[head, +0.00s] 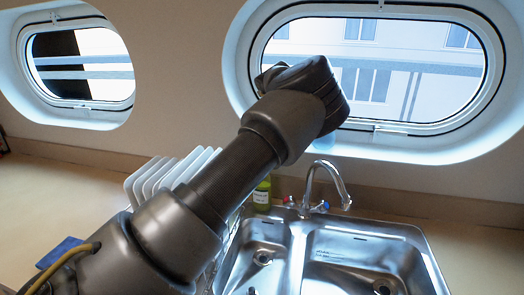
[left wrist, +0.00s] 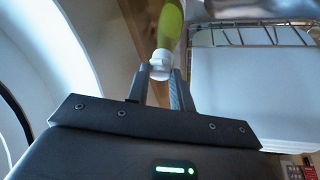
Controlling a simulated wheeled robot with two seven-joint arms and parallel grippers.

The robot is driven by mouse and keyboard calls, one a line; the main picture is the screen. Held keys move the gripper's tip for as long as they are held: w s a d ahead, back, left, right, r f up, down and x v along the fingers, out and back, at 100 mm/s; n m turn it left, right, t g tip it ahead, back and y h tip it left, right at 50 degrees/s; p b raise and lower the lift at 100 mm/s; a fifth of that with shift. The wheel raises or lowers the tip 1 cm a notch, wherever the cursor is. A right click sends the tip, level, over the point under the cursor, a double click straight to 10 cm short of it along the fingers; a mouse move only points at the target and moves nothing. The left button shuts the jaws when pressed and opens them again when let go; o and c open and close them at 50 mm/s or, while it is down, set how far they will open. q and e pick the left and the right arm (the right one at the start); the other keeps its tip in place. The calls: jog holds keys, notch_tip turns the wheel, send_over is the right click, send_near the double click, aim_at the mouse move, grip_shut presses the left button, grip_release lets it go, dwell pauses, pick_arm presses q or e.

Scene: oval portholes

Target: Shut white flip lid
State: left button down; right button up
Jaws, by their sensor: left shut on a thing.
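The green bottle (head: 262,194) stands at the back of the sink, left of the tap. My left arm hides its top in the head view. In the left wrist view the green bottle (left wrist: 170,22) has its white flip lid (left wrist: 160,62) at the fingertips of my left gripper (left wrist: 161,76). The gripper is shut on the white lid. I cannot tell whether the lid is fully closed on the bottle. The left gripper's fingers are hidden in the head view. My right gripper is not in view.
A steel double sink (head: 330,255) with a curved tap (head: 326,180) lies right of the bottle. White plates (head: 168,172) stand in a rack to the left, partly behind my arm. A blue item (head: 60,250) lies on the counter. An oval porthole (head: 375,70) is behind.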

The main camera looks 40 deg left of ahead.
pick_arm(q)
jog(key=shift+w+d+f+g+y, duration=0.1)
jog(key=shift+d+f+g+y, duration=0.15)
jog(key=shift+y, duration=0.35)
jog(key=shift+w+d+f+g+y, duration=0.1)
jog(key=shift+g+y, duration=0.25)
jog(key=shift+y, duration=0.25)
jog(key=shift+s, duration=0.1)
jog(key=c, duration=1.5)
grip_release()
jog(key=shift+f, duration=0.1)
jog(key=o, duration=0.3)
jog(key=shift+d+r, duration=0.25)
jog(key=shift+r, duration=0.2)
jog(key=b+v, duration=0.1)
jog(key=v, duration=0.9)
jog(key=shift+f, duration=0.1)
